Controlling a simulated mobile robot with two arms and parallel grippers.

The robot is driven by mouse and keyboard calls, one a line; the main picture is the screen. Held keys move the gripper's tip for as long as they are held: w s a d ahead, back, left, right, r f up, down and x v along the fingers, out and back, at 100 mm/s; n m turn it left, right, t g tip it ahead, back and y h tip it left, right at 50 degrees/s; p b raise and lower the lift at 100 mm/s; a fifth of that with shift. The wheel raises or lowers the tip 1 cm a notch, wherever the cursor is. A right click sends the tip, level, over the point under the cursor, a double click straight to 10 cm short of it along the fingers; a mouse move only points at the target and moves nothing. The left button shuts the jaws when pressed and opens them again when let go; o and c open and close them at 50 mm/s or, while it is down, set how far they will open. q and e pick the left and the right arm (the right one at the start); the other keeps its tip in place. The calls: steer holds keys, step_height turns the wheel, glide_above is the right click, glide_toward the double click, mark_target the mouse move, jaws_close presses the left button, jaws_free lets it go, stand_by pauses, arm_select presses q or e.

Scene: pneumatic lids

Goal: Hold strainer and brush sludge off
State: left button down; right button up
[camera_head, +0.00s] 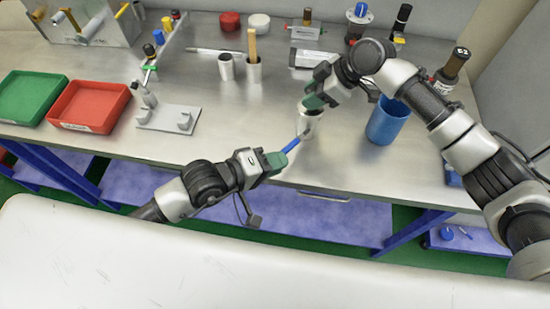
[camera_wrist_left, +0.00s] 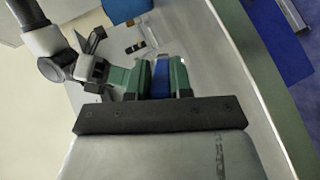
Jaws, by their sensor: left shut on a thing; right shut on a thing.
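My left gripper (camera_head: 276,160) is shut on a blue-handled brush (camera_head: 292,145) near the front edge of the bench. The brush points up and right, its tip at the lower side of a pale metallic cup, the strainer (camera_head: 312,124). My right gripper (camera_head: 314,101) is shut on the strainer near its rim and holds it over or on the bench; I cannot tell which. In the left wrist view, the blue handle (camera_wrist_left: 161,85) sits between the green fingers of my left gripper (camera_wrist_left: 163,76). The bristles and any sludge are too small to make out.
A blue bucket (camera_head: 388,121) stands right of the strainer. A grey fixture (camera_head: 168,118), a red tray (camera_head: 90,106) and a green tray (camera_head: 30,96) are to the left. Cups (camera_head: 226,68), bottles and a grey block stand farther back. The bench between fixture and strainer is clear.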

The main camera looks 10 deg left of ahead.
arm_select(q)
steer(key=shift+f, duration=0.15)
arm_select(e)
steer(key=shift+f, duration=0.1)
arm_select(q)
steer(key=shift+f, duration=0.55)
steer(key=shift+f, duration=0.55)
steer(key=s, duration=0.7)
stand_by(0.5)
arm_select(e)
steer(key=o, duration=1)
